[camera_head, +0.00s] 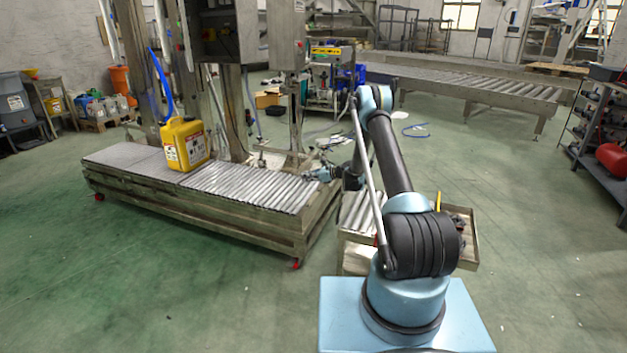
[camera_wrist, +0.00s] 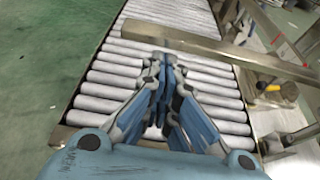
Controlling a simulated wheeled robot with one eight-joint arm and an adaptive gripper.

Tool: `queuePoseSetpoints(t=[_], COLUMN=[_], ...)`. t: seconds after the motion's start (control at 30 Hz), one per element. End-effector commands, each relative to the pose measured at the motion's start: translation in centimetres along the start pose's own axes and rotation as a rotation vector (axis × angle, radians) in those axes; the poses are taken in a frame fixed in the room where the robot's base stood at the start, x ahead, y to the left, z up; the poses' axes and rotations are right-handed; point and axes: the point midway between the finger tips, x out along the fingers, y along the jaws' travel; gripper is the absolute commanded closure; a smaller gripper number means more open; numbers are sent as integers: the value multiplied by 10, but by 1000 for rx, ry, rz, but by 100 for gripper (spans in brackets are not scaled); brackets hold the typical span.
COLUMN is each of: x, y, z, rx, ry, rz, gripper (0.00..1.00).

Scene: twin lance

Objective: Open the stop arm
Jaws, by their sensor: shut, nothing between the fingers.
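A bare metal bar, which looks like the stop arm (camera_wrist: 225,50), lies across the conveyor rollers (camera_wrist: 105,75) in the wrist view. It runs from upper left over the right side rail. My gripper (camera_wrist: 162,62) is shut and empty, its fingertips pointing at the bar near its left end. I cannot tell whether they touch it. In the head view my gripper (camera_head: 308,175) is low at the right end of the roller conveyor (camera_head: 235,184); the bar is too small to make out there. A yellow jerrycan (camera_head: 185,144) stands upright on the rollers, further left.
A metal filling frame with control boxes (camera_head: 217,32) stands behind the conveyor. A short roller section (camera_head: 358,212) and a wooden tray (camera_head: 470,240) lie close to my base. A second conveyor (camera_head: 470,80) is at the back.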

Motion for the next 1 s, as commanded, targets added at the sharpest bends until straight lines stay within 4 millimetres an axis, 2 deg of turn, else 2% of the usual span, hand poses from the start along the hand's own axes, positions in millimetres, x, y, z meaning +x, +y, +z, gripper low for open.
queuePoseSetpoints(t=[0.4, 0.43, 0.63, 0.77, 1.0], x=[6, -3, 5, 2, -12], y=[0, -4, 1, 2, -1], z=[0, -3, 5, 16, 53], rx=[0, 1, 18, 60, 212], ry=[0, 0, 0, 0, 1], rz=[1, -2, 8, 23, 75], gripper=[100, 100, 100, 100, 100])
